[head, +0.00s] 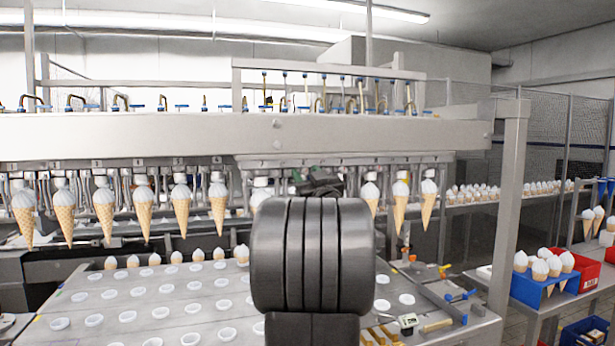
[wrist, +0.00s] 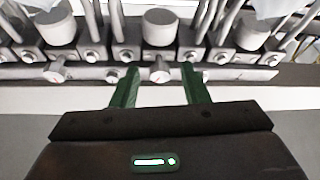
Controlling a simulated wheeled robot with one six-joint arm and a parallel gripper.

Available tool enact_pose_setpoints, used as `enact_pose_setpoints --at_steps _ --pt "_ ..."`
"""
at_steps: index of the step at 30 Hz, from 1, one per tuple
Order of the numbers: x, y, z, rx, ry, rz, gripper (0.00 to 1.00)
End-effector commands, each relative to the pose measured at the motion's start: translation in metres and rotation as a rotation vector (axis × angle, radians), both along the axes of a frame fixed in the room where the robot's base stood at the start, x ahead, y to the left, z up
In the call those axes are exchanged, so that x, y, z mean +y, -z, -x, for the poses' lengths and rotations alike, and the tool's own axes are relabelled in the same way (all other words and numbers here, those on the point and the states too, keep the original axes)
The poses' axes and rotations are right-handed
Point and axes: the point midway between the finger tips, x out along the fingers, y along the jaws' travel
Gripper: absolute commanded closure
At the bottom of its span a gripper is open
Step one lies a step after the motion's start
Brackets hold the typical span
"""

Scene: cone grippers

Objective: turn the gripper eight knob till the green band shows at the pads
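In the wrist view a small pale grey knob (wrist: 160,72) sits on the front of a metal rail, between the tips of my gripper's (wrist: 159,80) two green fingers. The fingers are spread apart, with a visible gap on both sides of the knob. I cannot make out a number or a green band on it. In the head view my dark round arm link hides most of my gripper and the knob. Cones (head: 143,213) hang in a row from the grippers under the long beam, on both sides of my arm.
Another knob (wrist: 57,72) is on the same rail to the left. The long metal beam (head: 120,133) runs across above the cones. A blue crate (head: 535,289) with cones stands at the right.

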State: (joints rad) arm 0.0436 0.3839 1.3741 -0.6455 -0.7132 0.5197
Motion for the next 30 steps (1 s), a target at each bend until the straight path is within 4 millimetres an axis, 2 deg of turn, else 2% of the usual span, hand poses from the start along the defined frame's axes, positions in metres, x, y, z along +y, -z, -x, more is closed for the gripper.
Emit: enact_pose_setpoints --at_steps 7,11,14,24,30 --pt "0.0 0.0 0.001 0.0 0.0 0.0 0.59" --pt "-0.003 0.004 0.008 -0.001 0.001 -0.001 0.59" --pt "-0.009 0.011 0.021 0.0 0.002 0.0 0.59" --pt "-0.037 0.04 0.087 0.0 0.003 0.0 0.59" --pt "-0.047 0.049 0.111 0.0 0.002 0.0 0.59"
